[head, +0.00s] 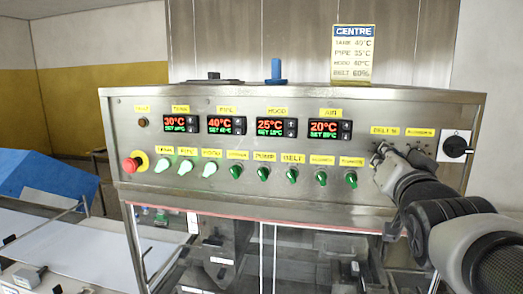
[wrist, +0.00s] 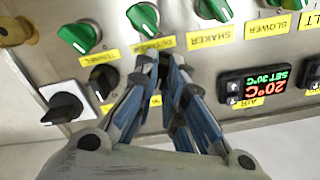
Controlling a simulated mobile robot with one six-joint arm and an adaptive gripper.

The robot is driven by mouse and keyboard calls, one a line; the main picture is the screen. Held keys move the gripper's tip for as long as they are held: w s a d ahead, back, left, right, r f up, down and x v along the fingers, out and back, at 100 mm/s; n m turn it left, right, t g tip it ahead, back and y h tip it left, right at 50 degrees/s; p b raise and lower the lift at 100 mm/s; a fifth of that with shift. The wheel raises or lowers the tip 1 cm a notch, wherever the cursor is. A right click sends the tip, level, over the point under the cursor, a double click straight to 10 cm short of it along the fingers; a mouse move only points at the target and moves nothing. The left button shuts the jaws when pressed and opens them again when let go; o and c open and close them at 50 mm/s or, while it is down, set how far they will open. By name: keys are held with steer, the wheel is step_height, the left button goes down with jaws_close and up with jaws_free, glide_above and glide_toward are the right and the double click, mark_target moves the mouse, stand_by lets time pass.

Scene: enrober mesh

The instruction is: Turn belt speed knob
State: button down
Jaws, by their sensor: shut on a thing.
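The belt speed knob is almost wholly hidden by my fingers, under the yellow BELT % label (head: 385,130) on the steel control panel (head: 250,103). My gripper (head: 381,157) reaches in from the right and is shut on that knob. In the wrist view, which shows the panel upside down, the two blue-grey fingers (wrist: 163,62) close around the knob's place. The knob's pointer and angle cannot be made out.
A black knob (wrist: 103,80) sits close beside my fingers. A large black switch on a white plate (head: 456,146) is further right. Green switches (head: 293,176) line the panel's lower row, with a red emergency button (head: 131,164) at left. A sign (head: 353,53) reads belt 60%.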

steer(key=shift+r+m, duration=0.25)
steer(key=shift+m, duration=0.95)
steer(key=c, duration=1.8)
jaws_free()
steer(key=shift+o, duration=0.6)
steer(key=shift+w+f, duration=0.1)
steer(key=shift+f, duration=0.1)
steer(key=v, duration=1.2)
